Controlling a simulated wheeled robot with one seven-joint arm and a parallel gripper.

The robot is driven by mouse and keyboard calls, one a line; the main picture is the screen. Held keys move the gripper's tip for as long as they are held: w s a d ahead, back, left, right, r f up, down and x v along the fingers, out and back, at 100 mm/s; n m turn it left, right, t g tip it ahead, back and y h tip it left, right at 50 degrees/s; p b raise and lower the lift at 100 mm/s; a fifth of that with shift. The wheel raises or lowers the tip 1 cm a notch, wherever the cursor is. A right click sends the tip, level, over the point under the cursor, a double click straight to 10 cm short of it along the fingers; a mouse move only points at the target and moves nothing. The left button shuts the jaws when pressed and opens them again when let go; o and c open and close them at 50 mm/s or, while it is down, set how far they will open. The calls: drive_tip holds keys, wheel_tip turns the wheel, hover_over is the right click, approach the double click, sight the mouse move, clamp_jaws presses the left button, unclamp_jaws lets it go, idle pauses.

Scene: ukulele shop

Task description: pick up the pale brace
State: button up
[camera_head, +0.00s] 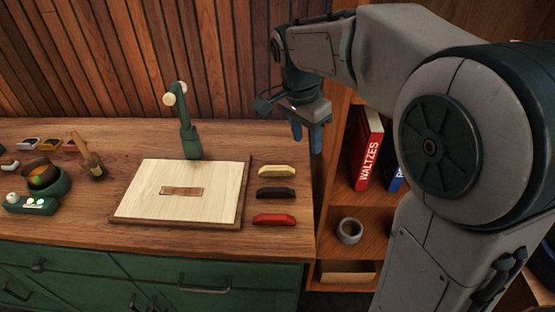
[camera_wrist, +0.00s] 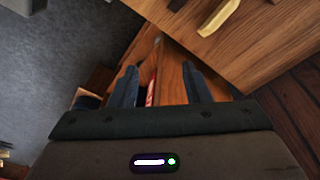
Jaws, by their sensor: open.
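The pale brace (camera_head: 277,171) is a small cream-yellow bar lying on the wooden counter, right of the board and behind a dark brace and a red brace. It also shows at the top of the wrist view (camera_wrist: 219,17). My gripper (camera_head: 308,138) is open and empty, with two blue fingers pointing down. It hangs above and to the right of the pale brace, past the counter's right edge, over the shelf side. In the wrist view its fingers (camera_wrist: 160,88) stand apart with nothing between them.
The dark brace (camera_head: 276,193) and red brace (camera_head: 274,219) lie in front of the pale one. A pale board (camera_head: 150,203) in a wooden frame is to the left, with a green lamp-like stand (camera_head: 190,140) behind. A shelf (camera_head: 343,208) with books (camera_head: 367,148) and a tape roll (camera_head: 349,231) stands right.

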drive_tip(key=w+a+f+m+h+b, duration=0.1)
drive_tip(key=w+a+f+m, duration=0.1)
drive_tip(key=w+a+m, duration=0.3)
drive_tip(key=w+a+f+m+h, duration=0.2)
drive_tip(key=w+a+f, duration=0.1)
drive_tip(key=a, duration=0.4)
hover_over(276, 168)
drive_tip(key=a, duration=0.3)
drive_tip(key=shift+m, duration=0.4)
wheel_tip(276, 168, down, 7)
drive_tip(key=shift+f, duration=0.15)
drive_tip(key=shift+p+x, duration=0.5)
drive_tip(key=shift+x, duration=2.35)
drive_tip(key=shift+d, duration=0.1)
clamp_jaws()
